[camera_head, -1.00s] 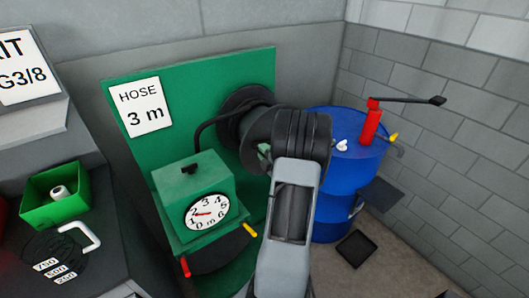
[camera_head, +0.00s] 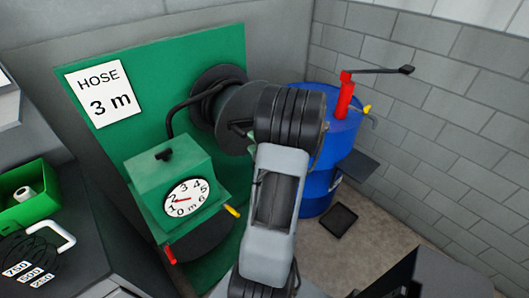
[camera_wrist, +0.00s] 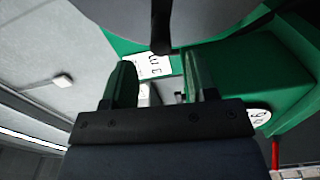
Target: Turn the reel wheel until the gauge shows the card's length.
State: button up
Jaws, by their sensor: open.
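The card (camera_head: 101,95) reads "HOSE 3 m" on the green panel. The gauge (camera_head: 186,197) is a white dial numbered 0 to 6 on a green box; its small red needle points left, close to the 2. The reel wheel (camera_head: 241,104) is a dark grey disc beside the coiled black hose, partly behind my arm. In the wrist view, my gripper (camera_wrist: 160,78) is open with nothing between its fingers. A grey rounded surface and a dark peg (camera_wrist: 160,28) show just beyond the fingertips, seemingly the wheel and its handle. In the head view my arm hides the fingers.
A blue drum (camera_head: 331,145) with a red pump (camera_head: 345,95) stands right of the reel. The green gauge box (camera_head: 165,165) has a black knob, with red and yellow handles below. A green bin (camera_head: 22,212) is at left.

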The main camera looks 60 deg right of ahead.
jog(key=shift+v, duration=2.95)
jog(key=shift+w+a, duration=0.1)
jog(key=shift+w, duration=0.05)
